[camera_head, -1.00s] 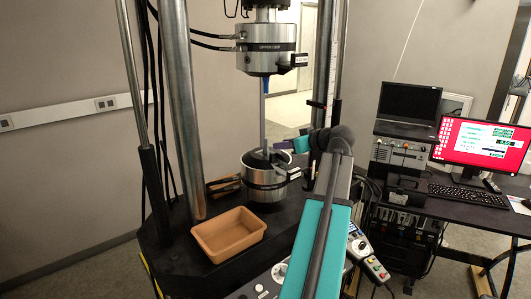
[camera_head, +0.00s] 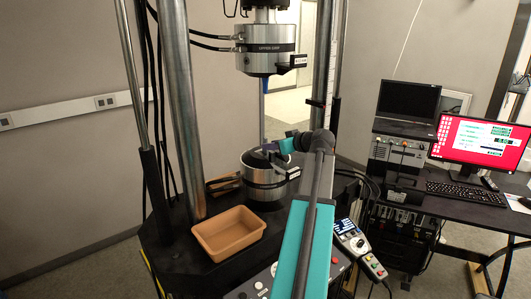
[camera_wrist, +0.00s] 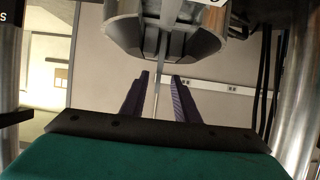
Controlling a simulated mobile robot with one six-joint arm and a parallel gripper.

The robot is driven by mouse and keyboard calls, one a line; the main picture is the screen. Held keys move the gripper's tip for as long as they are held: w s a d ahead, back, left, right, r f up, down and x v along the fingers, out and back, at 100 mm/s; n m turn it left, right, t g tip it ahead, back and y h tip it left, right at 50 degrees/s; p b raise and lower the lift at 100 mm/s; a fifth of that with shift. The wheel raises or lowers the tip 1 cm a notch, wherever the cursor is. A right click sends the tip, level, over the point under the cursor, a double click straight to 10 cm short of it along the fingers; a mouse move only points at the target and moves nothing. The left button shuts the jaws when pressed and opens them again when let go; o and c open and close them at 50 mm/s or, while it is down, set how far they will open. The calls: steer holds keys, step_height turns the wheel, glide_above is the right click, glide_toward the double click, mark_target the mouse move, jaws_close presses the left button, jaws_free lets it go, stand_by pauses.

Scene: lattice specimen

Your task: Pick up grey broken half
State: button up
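The grey broken half (camera_head: 262,112) shows in the head view as a thin upright grey strip between the upper grip (camera_head: 266,50) and the lower grip (camera_head: 264,184). In the wrist view the strip (camera_wrist: 158,75) comes out of a round metal grip (camera_wrist: 185,40) at the top of the picture and passes between my two fingers. My gripper (camera_wrist: 159,98) is open, with a dark purple finger on each side of the strip and gaps visible. In the head view my gripper (camera_head: 272,146) is just above the lower grip, its fingertips partly hidden by my wrist.
A brown open tray (camera_head: 228,250) stands on the black machine base, left of my arm. A steel column (camera_head: 182,110) rises behind it. A control box (camera_head: 350,238) is at the right, with a desk and red-screened monitor (camera_head: 484,141) beyond.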

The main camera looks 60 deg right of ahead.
steer(key=shift+r+p+x, duration=0.1)
steer(key=shift+p+x, duration=0.4)
steer(key=shift+x, duration=0.2)
steer(key=shift+r+p+x, duration=0.15)
steer(key=shift+p+x, duration=0.3)
steer(key=shift+x, duration=0.2)
steer(key=shift+p+x, duration=0.4)
steer(key=shift+x, duration=0.85)
steer(key=shift+s+f, duration=0.1)
jaws_close()
